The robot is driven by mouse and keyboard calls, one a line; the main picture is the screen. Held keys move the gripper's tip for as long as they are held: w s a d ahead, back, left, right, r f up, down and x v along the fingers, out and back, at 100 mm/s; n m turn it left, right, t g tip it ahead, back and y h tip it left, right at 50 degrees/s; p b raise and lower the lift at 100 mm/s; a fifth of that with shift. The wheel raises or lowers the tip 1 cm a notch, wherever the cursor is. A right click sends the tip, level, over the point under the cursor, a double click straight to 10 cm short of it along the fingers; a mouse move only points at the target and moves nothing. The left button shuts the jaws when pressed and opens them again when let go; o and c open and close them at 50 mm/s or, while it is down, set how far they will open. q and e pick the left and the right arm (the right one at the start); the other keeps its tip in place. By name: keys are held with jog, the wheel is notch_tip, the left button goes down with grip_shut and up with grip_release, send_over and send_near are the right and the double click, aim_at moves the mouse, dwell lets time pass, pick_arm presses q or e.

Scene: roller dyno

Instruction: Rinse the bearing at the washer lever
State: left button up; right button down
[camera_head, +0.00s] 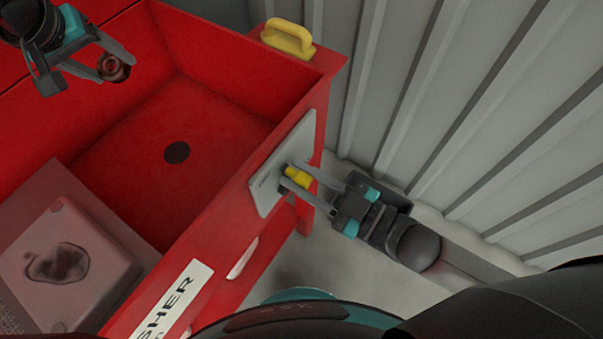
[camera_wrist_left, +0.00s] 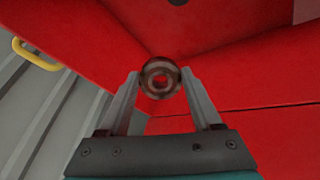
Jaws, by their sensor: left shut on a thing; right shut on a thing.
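The bearing (camera_head: 113,68) is a small brown ring. My left gripper (camera_head: 113,66) is shut on it and holds it over the red washer basin (camera_head: 215,110), near its far left part. In the left wrist view the bearing (camera_wrist_left: 160,78) sits between the two fingertips, its hole facing the camera. The yellow washer lever (camera_head: 298,177) sticks out from a grey plate (camera_head: 285,165) on the washer's outer right side. My right gripper (camera_head: 299,178) is shut on the lever, which its fingers partly cover.
A yellow handle (camera_head: 288,38) sits on the basin's rim; it also shows in the left wrist view (camera_wrist_left: 36,54). A dark drain hole (camera_head: 177,152) is in the basin floor. A corrugated wall (camera_head: 450,100) rises on the right.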

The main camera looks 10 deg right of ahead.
jog(key=shift+w+d+f+m, duration=0.1)
jog(key=shift+w+d+m, duration=0.3)
jog(key=shift+m, duration=0.45)
jog(key=shift+w+d+f+m, duration=0.1)
jog(key=shift+w+d+m, duration=0.3)
jog(key=shift+m, duration=0.45)
jog(key=shift+a, duration=0.1)
jog(key=c, duration=0.6)
grip_release()
jog(key=v, duration=1.2)
